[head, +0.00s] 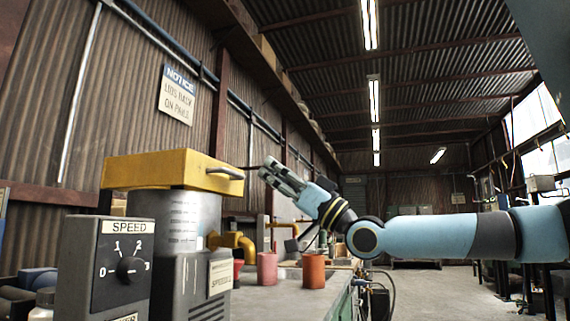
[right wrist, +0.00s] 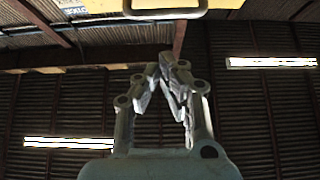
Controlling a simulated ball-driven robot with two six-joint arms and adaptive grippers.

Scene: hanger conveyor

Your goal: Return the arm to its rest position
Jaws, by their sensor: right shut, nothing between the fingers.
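My right arm comes in from the right in the head view, its pale blue links stretched out level. My right gripper (head: 268,170) points left and is shut and empty. It is just right of the handle (head: 225,173) on a yellow lid (head: 165,170), apart from it as far as I can tell. In the right wrist view the gripper's fingertips (right wrist: 165,62) meet with nothing between them. The handle (right wrist: 165,13) shows ahead of them at the top edge. My left gripper is not in view.
The lid sits on a grey cylinder machine (head: 188,222) with a yellow spout. A speed dial box (head: 108,265) stands in front, its knob between marks. Open floor (head: 450,285) lies to the right.

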